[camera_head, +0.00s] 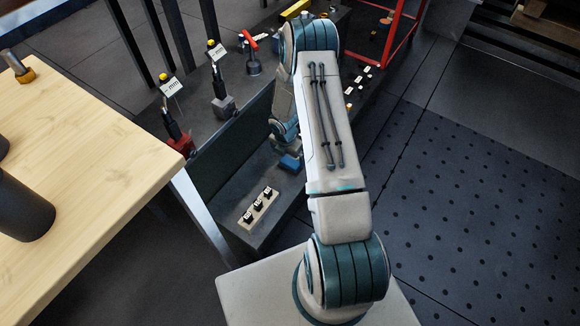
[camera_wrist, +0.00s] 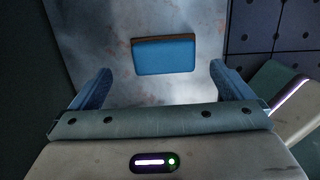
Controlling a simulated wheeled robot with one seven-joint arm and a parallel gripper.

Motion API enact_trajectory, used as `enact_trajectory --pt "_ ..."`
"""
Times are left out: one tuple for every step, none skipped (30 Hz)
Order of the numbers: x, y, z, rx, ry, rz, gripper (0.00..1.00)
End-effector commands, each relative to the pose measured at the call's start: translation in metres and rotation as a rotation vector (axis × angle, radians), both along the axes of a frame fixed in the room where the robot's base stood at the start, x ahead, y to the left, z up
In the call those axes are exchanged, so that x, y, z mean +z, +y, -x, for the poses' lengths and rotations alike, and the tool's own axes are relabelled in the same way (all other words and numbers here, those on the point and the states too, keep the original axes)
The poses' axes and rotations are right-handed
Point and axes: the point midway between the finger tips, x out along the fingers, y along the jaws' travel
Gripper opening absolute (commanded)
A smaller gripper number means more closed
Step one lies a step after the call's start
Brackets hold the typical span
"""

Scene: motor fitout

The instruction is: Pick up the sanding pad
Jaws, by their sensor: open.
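The sanding pad is a blue block (camera_wrist: 164,57) with a brown upper edge. In the wrist view it lies on a worn grey surface, ahead of my gripper and between the lines of its two fingers. My gripper (camera_wrist: 160,72) is open, with one blue finger on each side and nothing held. In the head view a small blue patch (camera_head: 290,161) shows below the end of my arm; I cannot tell whether it is the pad or a finger. My arm hides part of that area.
A strip with several small black pieces (camera_head: 259,206) lies on the lower dark shelf, nearer the camera. Stands with tagged tools (camera_head: 222,104) are on the dark bench. A wooden table (camera_head: 95,150) with dark cylinders is at left. Open perforated floor (camera_head: 480,200) is at right.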

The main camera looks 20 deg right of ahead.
Motion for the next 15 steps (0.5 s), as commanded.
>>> enact_trajectory --pt "-0.002 0.000 0.000 0.000 0.000 0.000 1.00" --pt "-0.004 0.000 0.000 0.000 0.000 0.000 1.00" --pt "-0.007 -0.001 0.000 0.000 0.000 0.000 1.00" --pt "-0.010 -0.001 0.001 0.000 0.000 0.000 1.00" --pt "-0.013 -0.002 0.001 0.000 0.001 -0.001 1.00" --pt "-0.019 -0.003 0.001 0.001 0.001 0.000 1.00" --pt "-0.024 -0.004 0.002 0.001 0.001 0.000 1.00" --pt "-0.029 -0.005 0.002 0.001 0.001 0.000 1.00" --pt "-0.035 -0.006 0.003 0.001 0.001 0.000 1.00" --pt "-0.040 -0.007 0.003 0.001 0.001 0.000 1.00" --pt "-0.044 -0.007 0.002 0.001 0.001 0.000 1.00" --pt "-0.049 -0.008 0.002 0.000 0.001 0.000 1.00" --pt "-0.051 -0.008 0.001 0.000 0.001 -0.001 1.00" --pt "-0.053 -0.008 0.001 0.000 0.000 0.000 1.00" --pt "-0.053 -0.008 0.001 0.000 -0.001 -0.001 1.00"
